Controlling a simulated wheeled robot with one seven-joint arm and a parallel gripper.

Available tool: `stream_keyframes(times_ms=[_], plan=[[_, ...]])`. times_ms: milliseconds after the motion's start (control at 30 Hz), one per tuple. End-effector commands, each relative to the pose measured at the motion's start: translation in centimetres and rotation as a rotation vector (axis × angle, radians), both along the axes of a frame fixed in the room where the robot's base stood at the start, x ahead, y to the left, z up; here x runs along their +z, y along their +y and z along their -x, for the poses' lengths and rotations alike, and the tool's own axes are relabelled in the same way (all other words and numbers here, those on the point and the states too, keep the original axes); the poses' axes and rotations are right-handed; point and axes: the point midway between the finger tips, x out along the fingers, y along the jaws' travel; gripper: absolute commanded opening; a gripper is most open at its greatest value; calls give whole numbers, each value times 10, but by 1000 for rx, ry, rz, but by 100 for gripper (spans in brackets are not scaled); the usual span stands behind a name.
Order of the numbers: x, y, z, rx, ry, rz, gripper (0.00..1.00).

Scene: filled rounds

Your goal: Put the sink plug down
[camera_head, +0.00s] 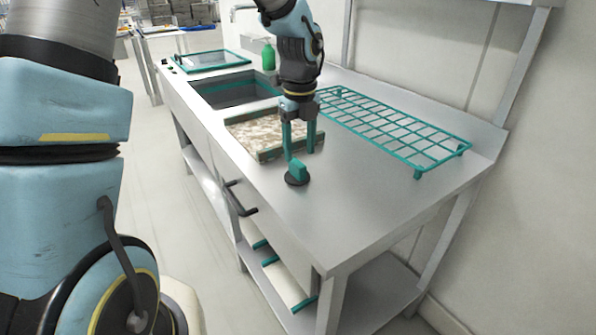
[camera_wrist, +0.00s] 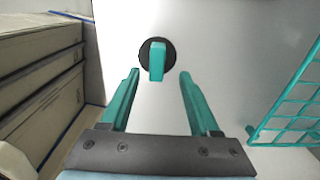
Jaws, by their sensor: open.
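The sink plug (camera_head: 297,174), a black disc with a teal upright grip, stands on the bare steel worktop (camera_head: 350,200) near its front edge. In the wrist view the plug (camera_wrist: 157,60) lies beyond the fingertips, centred between their lines. My gripper (camera_head: 301,148) is open and empty, its teal fingers pointing down just behind the plug. The wrist view also shows my gripper (camera_wrist: 160,75) with its fingers wide apart and nothing between them. The sink basin (camera_head: 235,92) is farther back along the counter.
A teal wire rack (camera_head: 395,130) stands along the wall side, to the right of my gripper. A green bottle (camera_head: 268,56) stands behind the sink. The worktop's near right part is clear.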

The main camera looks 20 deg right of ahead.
Motion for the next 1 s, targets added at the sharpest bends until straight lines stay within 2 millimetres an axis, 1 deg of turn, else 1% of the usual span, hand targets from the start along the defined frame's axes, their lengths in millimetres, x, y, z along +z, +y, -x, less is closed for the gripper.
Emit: stream_keyframes(times_ms=[167, 200, 300, 400, 600, 1000], plan=[[-23, 5, -1, -1, 4, -5, 62], [-30, 5, 0, -2, 4, -4, 62], [-42, 5, -1, -1, 4, -3, 62], [-47, 5, -1, -1, 1, -1, 62], [-48, 5, -1, 0, 1, 0, 62], [-47, 5, -1, 0, 1, 0, 18]])
